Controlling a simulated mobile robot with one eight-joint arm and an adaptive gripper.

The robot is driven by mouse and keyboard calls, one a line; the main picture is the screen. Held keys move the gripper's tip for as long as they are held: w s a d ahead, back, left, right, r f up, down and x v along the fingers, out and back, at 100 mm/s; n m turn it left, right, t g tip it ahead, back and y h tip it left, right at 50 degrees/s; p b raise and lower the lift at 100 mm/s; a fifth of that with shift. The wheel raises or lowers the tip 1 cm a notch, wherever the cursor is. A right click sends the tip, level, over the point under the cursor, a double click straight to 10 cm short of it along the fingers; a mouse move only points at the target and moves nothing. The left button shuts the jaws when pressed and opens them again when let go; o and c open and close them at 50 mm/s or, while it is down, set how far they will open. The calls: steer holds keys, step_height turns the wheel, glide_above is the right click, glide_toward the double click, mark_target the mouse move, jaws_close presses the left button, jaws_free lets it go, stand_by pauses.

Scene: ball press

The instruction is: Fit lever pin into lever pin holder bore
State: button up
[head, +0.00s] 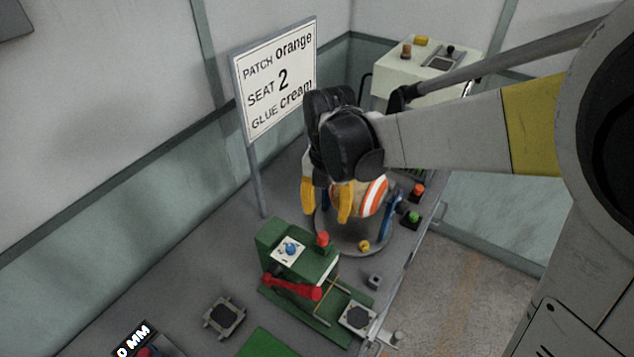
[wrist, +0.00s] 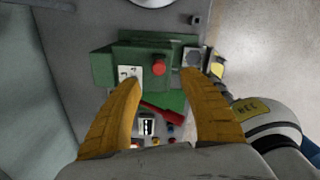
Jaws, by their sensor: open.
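The green press (head: 297,250) stands on the grey bench, with a red lever (head: 292,288) along its front. The press also shows in the wrist view (wrist: 140,58), and the red lever (wrist: 162,110) shows between my fingers. My gripper (head: 326,212) is open and empty, with its yellow fingers pointing down above and behind the press. In the wrist view my gripper (wrist: 161,80) spans the press from above. A small grey block (head: 374,281) with a dark top stands right of the press. I cannot tell which small part is the lever pin or its holder bore.
An orange-and-white striped ball (head: 374,197), partly hidden by my gripper, is at a round grey stand. A sign (head: 276,80) stands behind. Red and green buttons (head: 413,217) line the right edge. A grey pad (head: 224,318) lies front left. Bare bench lies left of the press.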

mark_target(324, 234)
step_height(324, 234, down, 5)
steer(key=shift+b, duration=0.45)
steer(key=f, duration=0.3)
steer(key=f+b, duration=0.1)
steer(key=f, duration=0.1)
steer(key=shift+s+a+f, duration=0.1)
steer(key=shift+s+a, duration=0.05)
steer(key=shift+a, duration=0.1)
steer(key=shift+c, duration=0.3)
jaws_close()
